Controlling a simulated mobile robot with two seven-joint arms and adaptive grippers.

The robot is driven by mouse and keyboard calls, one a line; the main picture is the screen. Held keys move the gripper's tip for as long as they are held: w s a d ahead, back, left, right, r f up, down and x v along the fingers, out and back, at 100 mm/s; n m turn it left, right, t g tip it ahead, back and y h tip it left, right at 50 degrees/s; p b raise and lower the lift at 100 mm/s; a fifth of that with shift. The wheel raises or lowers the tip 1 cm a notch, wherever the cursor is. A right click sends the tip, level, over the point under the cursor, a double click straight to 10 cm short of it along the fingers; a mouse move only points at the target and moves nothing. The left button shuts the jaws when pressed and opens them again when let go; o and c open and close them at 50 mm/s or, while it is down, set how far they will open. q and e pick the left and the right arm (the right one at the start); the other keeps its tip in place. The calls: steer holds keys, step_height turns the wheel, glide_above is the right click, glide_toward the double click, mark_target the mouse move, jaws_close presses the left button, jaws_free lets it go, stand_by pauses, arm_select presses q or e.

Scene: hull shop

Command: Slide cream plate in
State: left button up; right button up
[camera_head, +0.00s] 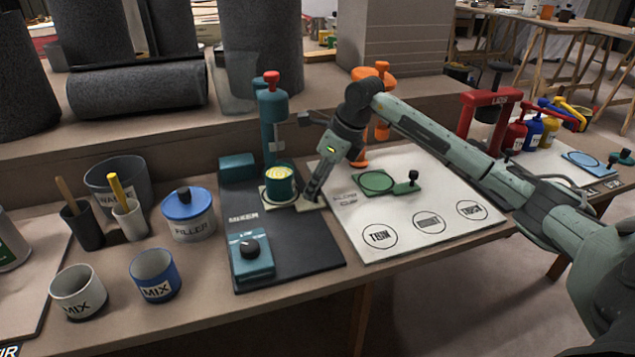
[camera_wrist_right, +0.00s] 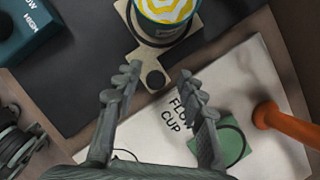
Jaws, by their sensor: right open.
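The cream plate (camera_head: 266,198) lies flat at the teal mixer (camera_head: 273,125), under a teal cup (camera_head: 281,187) with a yellow and white swirled top. The cup (camera_wrist_right: 165,12) covers much of the plate. My right gripper (camera_head: 312,201) is low beside the plate's tab. In the right wrist view my right gripper (camera_wrist_right: 160,74) is open, with a fingertip on either side of the tab; contact cannot be told. My left gripper is not in view.
A white board (camera_head: 410,190) right of the black mixer base (camera_head: 300,262) holds a green flow-cup disc (camera_head: 377,183) and an orange stand (camera_head: 362,150). A teal dial box (camera_head: 250,262) is at the front. A blue-lidded filler pot (camera_head: 188,222) and mix cups (camera_head: 155,275) stand left.

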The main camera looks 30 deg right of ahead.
steer(key=v, duration=1.2)
stand_by(0.3)
